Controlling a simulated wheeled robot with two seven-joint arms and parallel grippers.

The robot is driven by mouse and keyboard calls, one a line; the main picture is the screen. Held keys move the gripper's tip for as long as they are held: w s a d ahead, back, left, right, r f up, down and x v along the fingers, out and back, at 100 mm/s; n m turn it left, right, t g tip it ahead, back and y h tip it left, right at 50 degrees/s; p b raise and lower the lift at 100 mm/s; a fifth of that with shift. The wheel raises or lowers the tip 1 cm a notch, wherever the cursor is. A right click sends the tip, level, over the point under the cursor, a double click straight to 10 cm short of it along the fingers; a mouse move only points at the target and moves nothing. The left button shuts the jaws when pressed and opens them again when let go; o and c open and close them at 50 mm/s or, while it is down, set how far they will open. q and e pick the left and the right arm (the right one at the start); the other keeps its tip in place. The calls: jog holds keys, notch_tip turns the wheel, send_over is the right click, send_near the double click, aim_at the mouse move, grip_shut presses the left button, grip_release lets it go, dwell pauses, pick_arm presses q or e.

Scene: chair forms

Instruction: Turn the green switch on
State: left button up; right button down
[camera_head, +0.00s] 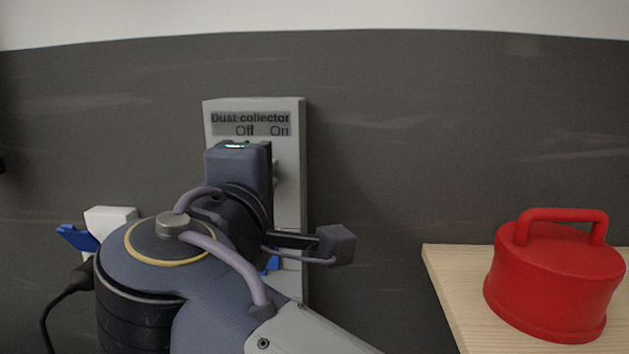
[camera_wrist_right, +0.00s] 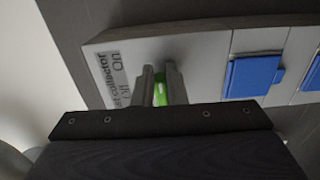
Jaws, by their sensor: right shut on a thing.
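The green switch (camera_wrist_right: 160,93) sits on the light grey wall panel (camera_wrist_right: 200,48), next to the label "Dust collector", "Off", "On". My right gripper (camera_wrist_right: 161,72) has its two fingers on either side of the switch and is shut on it. In the head view the panel (camera_head: 296,190) stands upright on the wall, and my right arm and wrist cover the switch and the fingertips. Which way the switch is turned cannot be told. My left gripper is not in view.
A blue socket cover (camera_wrist_right: 254,76) is on the same panel, with part of another beside it. A white socket with a blue flap (camera_head: 76,238) is at the left. A red lidded container (camera_head: 553,285) stands on a wooden top (camera_head: 465,315) at the right.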

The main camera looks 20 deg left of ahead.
jog(key=shift+s+a+f, duration=0.25)
jog(key=shift+a, duration=0.15)
jog(key=c, duration=1.5)
grip_release()
jog(key=shift+a, duration=0.15)
jog(key=shift+o, duration=0.2)
jog(key=shift+w+r, duration=0.1)
jog(key=shift+r, duration=0.05)
jog(key=shift+d, duration=0.2)
jog(key=v, duration=0.7)
jog(key=shift+s, duration=0.4)
jog(key=shift+d, duration=0.1)
